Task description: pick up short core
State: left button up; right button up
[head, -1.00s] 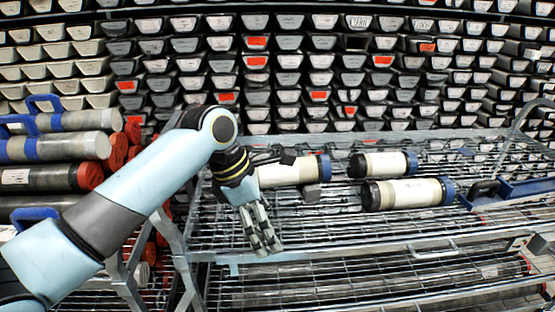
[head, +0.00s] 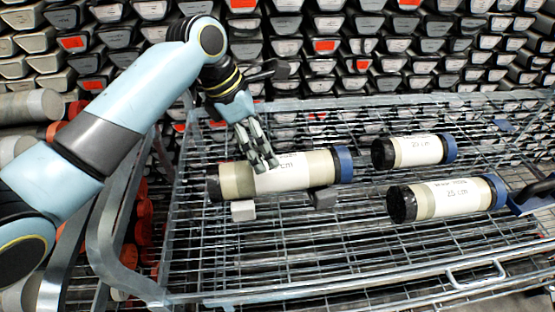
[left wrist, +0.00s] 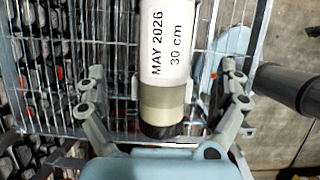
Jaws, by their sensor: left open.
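Three cores with white labels, black ends and blue ends lie on the wire-mesh rack. The left, longest core (head: 300,172) reads 30 cm in the left wrist view (left wrist: 166,60). The front right core (head: 452,199) reads 25 cm. The rear right core (head: 415,151) is the shortest looking; its label seems to read 20 cm. My left gripper (head: 262,158) is open above the 30 cm core and hides part of its label. In the left wrist view its fingers stand on either side of that core, with gaps. My right gripper is out of view.
Small grey blocks (head: 243,211) flank the 30 cm core. A blue item with a dark handle (head: 535,192) lies at the right edge. Stacked core trays fill the back. The front mesh (head: 330,255) is clear.

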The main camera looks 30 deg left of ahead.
aim_at(281, 170)
pick_arm(q)
jog(key=x, duration=0.4)
jog(key=shift+s+d, duration=0.1)
jog(key=shift+d, duration=0.05)
jog(key=x, duration=0.5)
jog(key=shift+s+d, duration=0.1)
jog(key=shift+s, duration=0.05)
jog(key=shift+f, duration=0.25)
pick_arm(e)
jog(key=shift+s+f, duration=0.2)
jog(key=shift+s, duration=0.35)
pick_arm(q)
jog(key=c, duration=1.5)
jog(key=shift+r, duration=0.15)
jog(key=shift+c, duration=0.5)
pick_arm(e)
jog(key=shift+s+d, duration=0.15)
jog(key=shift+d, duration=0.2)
